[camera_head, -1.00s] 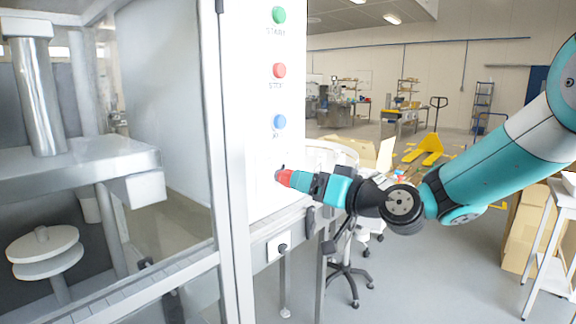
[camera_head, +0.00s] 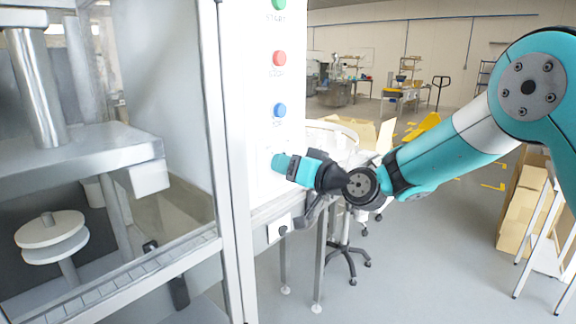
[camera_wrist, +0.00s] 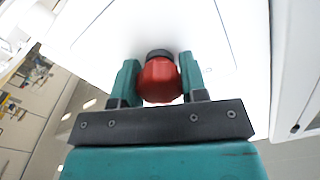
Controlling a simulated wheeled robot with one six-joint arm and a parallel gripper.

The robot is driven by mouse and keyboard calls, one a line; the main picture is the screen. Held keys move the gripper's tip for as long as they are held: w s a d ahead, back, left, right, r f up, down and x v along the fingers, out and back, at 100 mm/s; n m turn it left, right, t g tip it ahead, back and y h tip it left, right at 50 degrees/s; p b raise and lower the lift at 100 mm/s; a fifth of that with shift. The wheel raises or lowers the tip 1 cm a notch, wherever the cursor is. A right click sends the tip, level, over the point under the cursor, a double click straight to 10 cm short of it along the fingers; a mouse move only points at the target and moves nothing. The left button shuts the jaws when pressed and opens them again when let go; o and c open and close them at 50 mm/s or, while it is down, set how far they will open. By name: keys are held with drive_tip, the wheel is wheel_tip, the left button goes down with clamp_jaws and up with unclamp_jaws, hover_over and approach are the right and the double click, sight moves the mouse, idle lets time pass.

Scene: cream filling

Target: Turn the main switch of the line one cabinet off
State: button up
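The main switch is a red knob (camera_wrist: 160,80) with a dark collar on the white cabinet front (camera_head: 262,182). In the wrist view it sits between the two teal fingers of my gripper (camera_wrist: 160,78), which appear to touch it on both sides. In the head view my gripper (camera_head: 281,163) reaches the low part of the cabinet front from the right and hides the knob. The knob's turned position cannot be read.
Above the switch are a blue button (camera_head: 280,110), a red button (camera_head: 279,58) and a green button (camera_head: 279,4). A glazed machine frame (camera_head: 232,160) stands to the left. Cardboard boxes (camera_head: 520,205) stand at right. Open floor lies behind my arm.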

drive_tip(key=shift+f+b, duration=0.15)
drive_tip(key=shift+b, duration=0.4)
drive_tip(key=shift+n+b, duration=0.3)
drive_tip(key=shift+b, duration=0.15)
drive_tip(key=n+b, duration=0.1)
drive_tip(key=b, duration=0.1)
drive_tip(key=n+b, duration=0.1)
drive_tip(key=b, duration=0.1)
drive_tip(key=shift+f+b, duration=0.3)
drive_tip(key=shift+b, duration=0.05)
drive_tip(key=n+b, duration=0.3)
drive_tip(key=b, duration=0.4)
drive_tip(key=shift+n, duration=0.3)
drive_tip(key=n+b, duration=0.3)
drive_tip(key=b, duration=0.3)
drive_tip(key=shift+n, duration=0.3)
drive_tip(key=n+b, duration=0.4)
drive_tip(key=b, duration=0.1)
drive_tip(key=shift+r, duration=0.35)
